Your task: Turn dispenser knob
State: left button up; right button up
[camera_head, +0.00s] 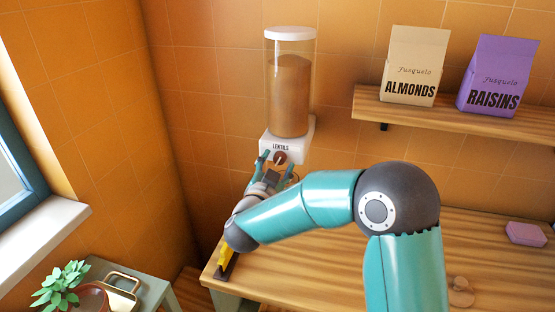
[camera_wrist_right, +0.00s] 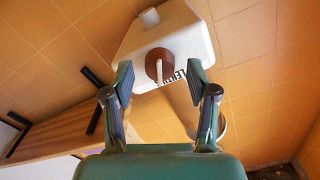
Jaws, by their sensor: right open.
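The dispenser (camera_head: 289,90) hangs on the orange tiled wall, a clear cylinder of brown lentils with a white lid and a white base labelled LENTILS. Its round brown knob (camera_head: 280,157) is on the front of the base; in the right wrist view the knob (camera_wrist_right: 159,65) shows a pale bar across it. My right gripper (camera_head: 275,163) is open just in front of the knob. In the right wrist view its fingers (camera_wrist_right: 165,82) stand on either side of the knob, apart from it, with nothing between them. My left gripper is not in view.
A wooden counter (camera_head: 480,250) lies below, with a purple sponge (camera_head: 526,233) at right. A shelf (camera_head: 460,118) holds an almonds bag (camera_head: 416,65) and a raisins bag (camera_head: 497,76). A potted plant (camera_head: 62,288) stands at lower left. A yellow object (camera_head: 223,255) is near the counter's left edge.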

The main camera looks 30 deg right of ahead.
jog(key=shift+w+d, duration=0.15)
jog(key=shift+d, duration=0.1)
grip_shut()
jog(key=shift+f+b, duration=0.2)
jog(key=shift+b, duration=0.25)
jog(key=m+b, duration=0.4)
jog(key=b, duration=0.4)
jog(key=shift+f+m, duration=0.15)
jog(key=shift+m, duration=0.25)
jog(key=shift+r+m+b, duration=0.2)
jog(key=shift+m+b, duration=0.15)
jog(key=shift+m, duration=0.05)
